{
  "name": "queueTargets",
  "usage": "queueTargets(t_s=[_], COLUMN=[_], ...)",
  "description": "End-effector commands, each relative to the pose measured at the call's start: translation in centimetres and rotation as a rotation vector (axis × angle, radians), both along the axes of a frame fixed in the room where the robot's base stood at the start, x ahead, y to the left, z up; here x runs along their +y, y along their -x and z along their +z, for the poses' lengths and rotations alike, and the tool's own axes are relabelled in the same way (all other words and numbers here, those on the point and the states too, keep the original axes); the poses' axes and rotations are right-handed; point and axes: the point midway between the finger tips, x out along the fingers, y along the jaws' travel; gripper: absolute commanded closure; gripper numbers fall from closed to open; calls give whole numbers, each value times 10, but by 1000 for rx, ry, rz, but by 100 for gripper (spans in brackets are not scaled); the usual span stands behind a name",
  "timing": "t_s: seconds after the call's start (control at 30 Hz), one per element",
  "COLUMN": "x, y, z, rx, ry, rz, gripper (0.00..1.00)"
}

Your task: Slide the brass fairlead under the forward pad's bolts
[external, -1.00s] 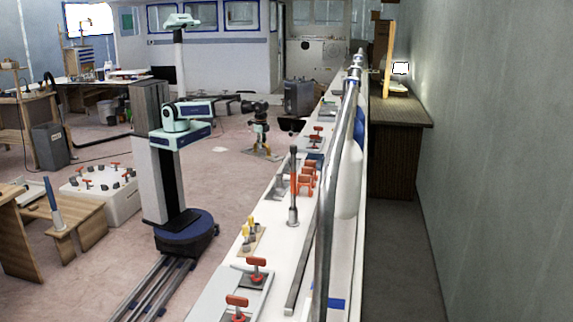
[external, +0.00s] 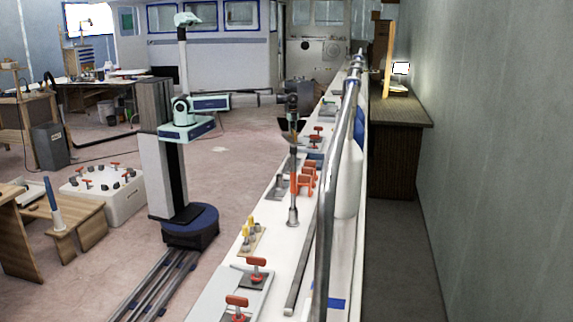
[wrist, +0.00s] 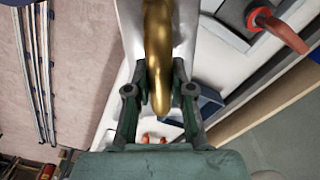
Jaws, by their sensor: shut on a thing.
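The brass fairlead (wrist: 157,55) is a long, rounded gold piece in the wrist view. My gripper (wrist: 158,75) is shut on it, with one dark green finger on each side. In the external view my gripper (external: 293,132) points down over the narrow white side deck (external: 268,205); the fairlead is too small to make out there. A pad with a red-handled clamp or bolt (external: 316,136) lies just beyond my gripper. Other red-handled pads (external: 256,270) stand at the near end. I cannot tell which pad is the forward one.
Orange fittings (external: 303,180) and an upright metal post (external: 292,205) stand on the deck close to my gripper. A long steel rail (external: 328,180) runs along the deck's right side. In the wrist view a red handle (wrist: 280,28) and a blue block (wrist: 208,98) lie to the right.

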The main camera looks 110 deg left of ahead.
Motion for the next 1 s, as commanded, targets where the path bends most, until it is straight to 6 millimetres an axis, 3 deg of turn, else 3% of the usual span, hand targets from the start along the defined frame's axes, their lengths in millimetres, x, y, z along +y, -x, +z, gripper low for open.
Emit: queueTargets(t_s=[0.03,0.3,0.5,0.7,1.0], x=[22,117,166,187,189], y=[-5,-5,0,5,6], z=[-1,-16,-24,-29,-35], rx=[0,0,-1,-1,-1], ry=[0,0,0,0,0], rz=[-41,-309,-455,-523,-533], gripper=[100,100,100,100,100])
